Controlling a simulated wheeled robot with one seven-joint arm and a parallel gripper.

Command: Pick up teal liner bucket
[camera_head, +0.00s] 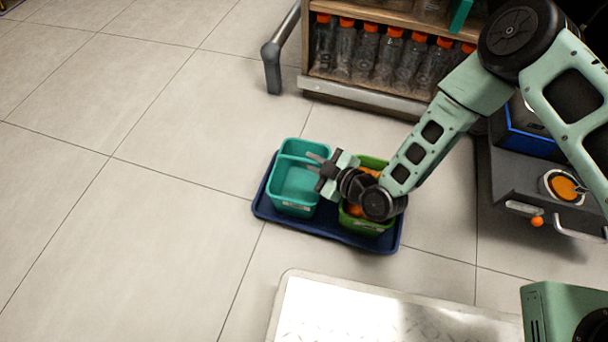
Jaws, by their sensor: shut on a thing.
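The teal liner bucket (293,187) is on the left part of a dark blue tray (328,233) on the floor. It is open at the top, looks empty inside and seems upright. My gripper (314,162) reaches in from the right and is shut on the bucket's right rim. The fingers hide part of that rim. I cannot tell whether the bucket's base touches the tray. A green bucket (365,226) with orange contents (354,210) stands just right of it, partly hidden under my wrist.
A shelf with orange-capped bottles (365,52) stands behind the tray. A dark machine with an orange-filled round opening (564,187) is at the right. A pale metal surface (375,312) is at the front. Tiled floor (120,220) at the left is clear.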

